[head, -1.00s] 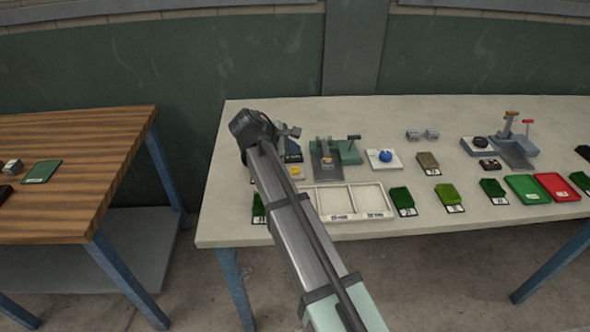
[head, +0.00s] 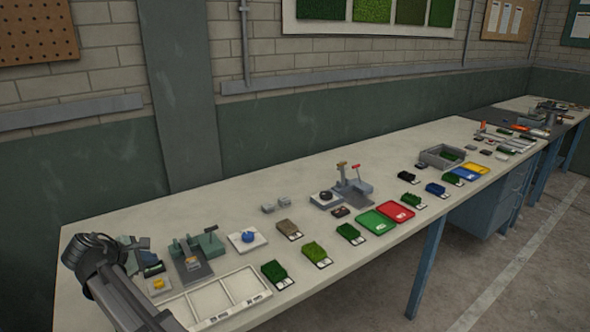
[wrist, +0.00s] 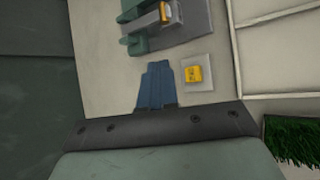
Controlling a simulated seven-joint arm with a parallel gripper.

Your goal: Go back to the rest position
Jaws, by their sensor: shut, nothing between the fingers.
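My gripper shows in the wrist view (wrist: 157,84) as blue fingers close together, shut and empty, pointing over the pale bench top. In the head view my arm reaches in at the lower left and hides its own fingertips. A yellow block on a small pale square plate (wrist: 198,75) lies just right of the fingers in the wrist view; it also shows in the head view (head: 157,285). A grey and green fixture (wrist: 165,25) with a yellow part stands beyond the fingertips.
A white three-part tray (head: 215,300) lies right of my arm. Several turf samples (head: 317,253), a green tray (head: 377,222) and a red tray (head: 397,211) line the bench. A grey stand with a red handle (head: 350,183) rises behind them. The bench's back strip is clear.

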